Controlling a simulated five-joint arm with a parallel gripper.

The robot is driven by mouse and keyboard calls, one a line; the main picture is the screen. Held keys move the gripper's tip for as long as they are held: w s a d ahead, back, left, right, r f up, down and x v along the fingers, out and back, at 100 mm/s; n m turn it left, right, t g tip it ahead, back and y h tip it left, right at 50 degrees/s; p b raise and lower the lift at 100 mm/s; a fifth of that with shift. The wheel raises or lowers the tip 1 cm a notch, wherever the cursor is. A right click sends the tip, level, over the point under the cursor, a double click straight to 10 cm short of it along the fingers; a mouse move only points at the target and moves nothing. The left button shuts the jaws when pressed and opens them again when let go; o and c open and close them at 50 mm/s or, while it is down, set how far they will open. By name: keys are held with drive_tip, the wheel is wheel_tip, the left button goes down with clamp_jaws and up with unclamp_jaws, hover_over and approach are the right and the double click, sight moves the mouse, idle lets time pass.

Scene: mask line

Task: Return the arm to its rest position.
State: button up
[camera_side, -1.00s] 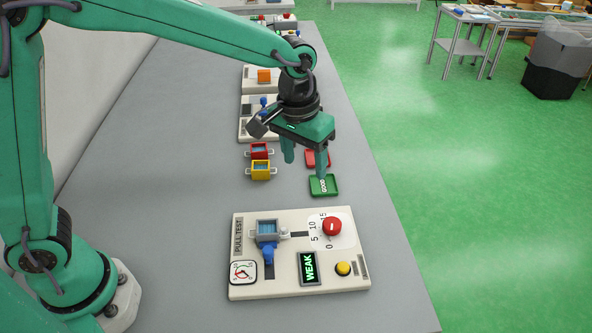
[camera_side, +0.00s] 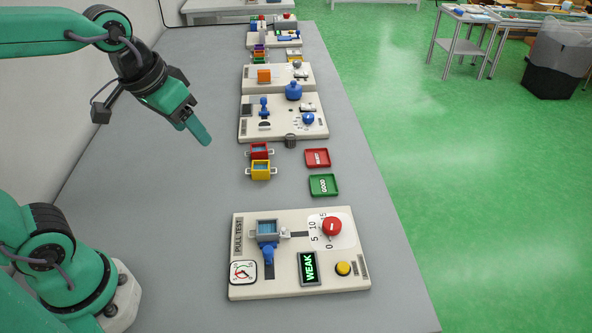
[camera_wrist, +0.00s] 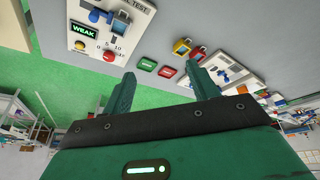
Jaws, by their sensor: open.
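My gripper (camera_side: 197,128) is raised above the left part of the table (camera_side: 185,200) in the side view, well left of the stations. Nothing is seen between its fingers. In the wrist view, my gripper (camera_wrist: 165,85) shows two green fingers spread apart and empty. The pull test board (camera_side: 300,270) lies at the front, with a grey holder (camera_side: 267,230), a red knob (camera_side: 332,226) and a display (camera_side: 309,268) reading WEAK. My gripper touches none of these.
The table's left side is clear.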

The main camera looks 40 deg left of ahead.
drive_tip(key=s+a+f+t, duration=0.1)
drive_tip(key=s+a, duration=0.2)
drive_tip(key=s, duration=0.2)
drive_tip(key=shift+s, duration=0.15)
